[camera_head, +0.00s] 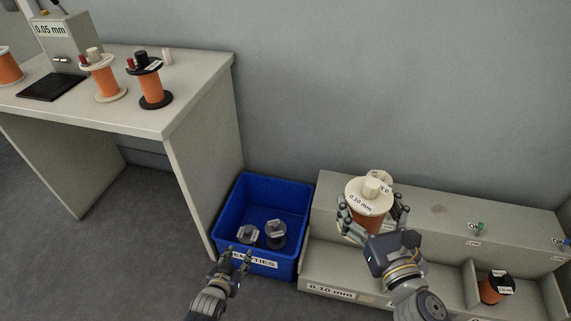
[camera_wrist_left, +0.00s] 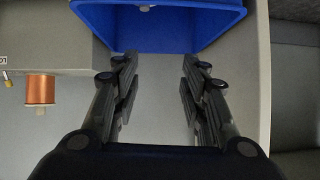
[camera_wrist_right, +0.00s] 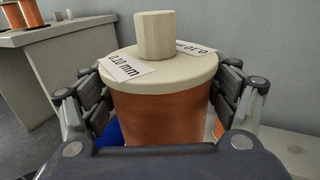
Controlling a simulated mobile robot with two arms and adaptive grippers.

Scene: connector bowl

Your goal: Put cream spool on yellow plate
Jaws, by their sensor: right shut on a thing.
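My right gripper (camera_head: 372,220) is shut on a cream spool (camera_head: 366,190) wound with orange wire and labelled 0.10 mm. It holds the spool upright above the grey shelf unit; in the right wrist view the fingers grip the spool (camera_wrist_right: 160,105) from both sides. I see no yellow plate in any view.
The blue bin (camera_head: 230,203) holds two dark spools. The grey shelf unit (camera_head: 438,210) has a dark-topped spool (camera_head: 496,288) in its right compartment. The grey table (camera_head: 190,75) carries a cream spool (camera_head: 104,80), a black spool (camera_head: 151,85) and a black pad (camera_head: 52,88).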

